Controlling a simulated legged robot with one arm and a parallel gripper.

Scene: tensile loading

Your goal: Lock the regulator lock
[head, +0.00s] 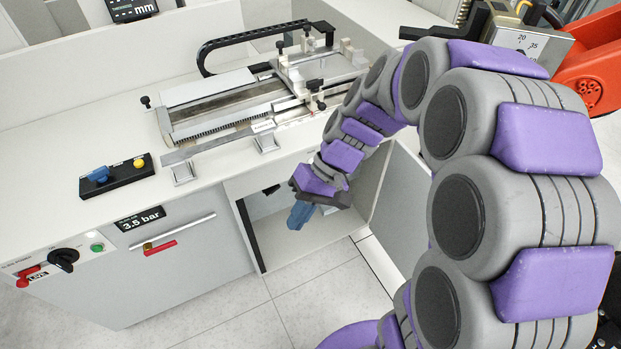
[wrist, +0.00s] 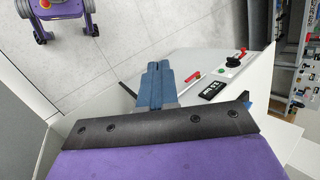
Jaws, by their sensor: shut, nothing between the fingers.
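My gripper (head: 299,216) hangs in front of the open cabinet, right of the front panel. Its blue fingers are together and empty, as the wrist view (wrist: 155,82) also shows. The panel has a black rotary knob (head: 63,260) with a red lever (head: 28,277) at its lower left and a "LIVE" label; I cannot tell which part is the regulator lock. The knob also shows in the wrist view (wrist: 234,62). A red handle (head: 160,248) with a brass part sits below a "3.5 bar" display (head: 140,218). The gripper touches none of these.
The open cabinet door (head: 402,200) stands right of my gripper. The white bench (head: 100,135) carries a testing rig (head: 240,100) and a black block (head: 118,180) with blue and yellow parts. The floor (head: 320,290) in front is clear.

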